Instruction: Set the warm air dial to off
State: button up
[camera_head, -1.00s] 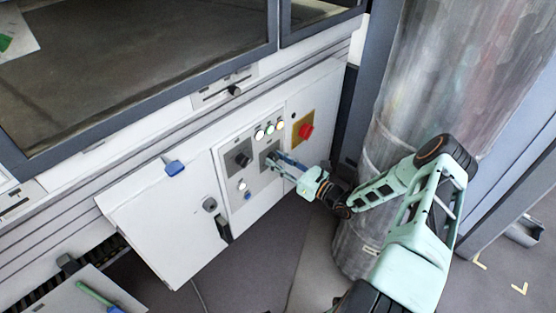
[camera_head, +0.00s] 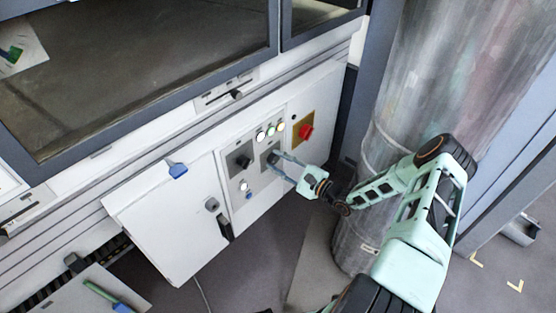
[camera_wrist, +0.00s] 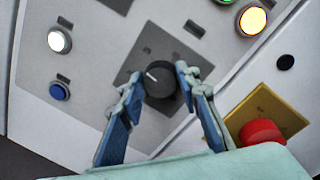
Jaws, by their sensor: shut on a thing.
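A black round dial (camera_wrist: 160,80) with a white pointer line sits on a grey square plate in the wrist view. Its pointer aims to the upper left in that view. The marks around it are too blurred to read, so I cannot confirm its name. My gripper (camera_wrist: 160,76) is shut on this dial, with one blue-tipped finger on each side. In the head view my gripper (camera_head: 273,163) reaches the dial on its grey plate (camera_head: 265,148) from the lower right, and the fingers partly hide it.
A second black dial (camera_head: 239,162) is just left. Lit buttons (camera_head: 270,130) sit above, and a red knob (camera_head: 306,131) on yellow is to the right. White and blue buttons (camera_head: 246,190) lie below left. A large metal cylinder (camera_head: 385,130) stands close right of the panel.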

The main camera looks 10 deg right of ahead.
jog(key=n+p, duration=0.1)
jog(key=n, duration=0.3)
jog(key=shift+r+p, duration=0.1)
jog(key=shift+p, duration=0.2)
jog(key=shift+n+h+p, duration=0.4)
jog(key=shift+n+p, duration=0.15)
jog(key=shift+n, duration=0.95)
jog(key=o, duration=1.2)
jog(key=shift+c, duration=0.2)
jog(key=f+v, duration=0.1)
jog(key=v, duration=1.1)
jog(key=shift+r, duration=0.25)
jog(key=shift+s+a+r+n, duration=0.1)
jog(key=shift+a+n, duration=0.05)
jog(key=shift+n, duration=0.15)
